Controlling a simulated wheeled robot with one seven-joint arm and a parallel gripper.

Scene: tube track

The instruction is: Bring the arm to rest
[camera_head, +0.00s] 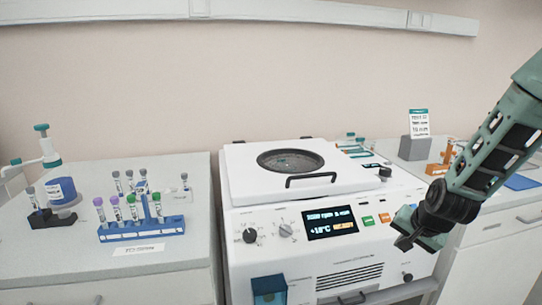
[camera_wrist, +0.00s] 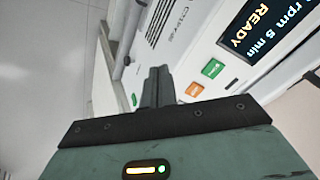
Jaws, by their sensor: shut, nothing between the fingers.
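My gripper (camera_head: 404,240) is at the right of the head view, at the end of my green arm, in front of the right part of the centrifuge's front panel. In the wrist view its dark fingers (camera_wrist: 157,85) are together with nothing between them. The white centrifuge (camera_head: 300,190) stands in the middle with its lid down. Its display (camera_head: 330,222) is lit, and the wrist view shows the word READY on it (camera_wrist: 262,30). A green button (camera_wrist: 213,68) and an orange button (camera_wrist: 194,89) lie just beyond the fingers; I cannot tell whether they touch.
A blue rack (camera_head: 142,230) with several capped tubes stands on the left bench. A dark holder with a tube (camera_head: 50,218) and a blue-labelled bottle (camera_head: 62,190) are left of it. An orange stand (camera_head: 440,165) and a grey block with a sign (camera_head: 417,150) stand at right.

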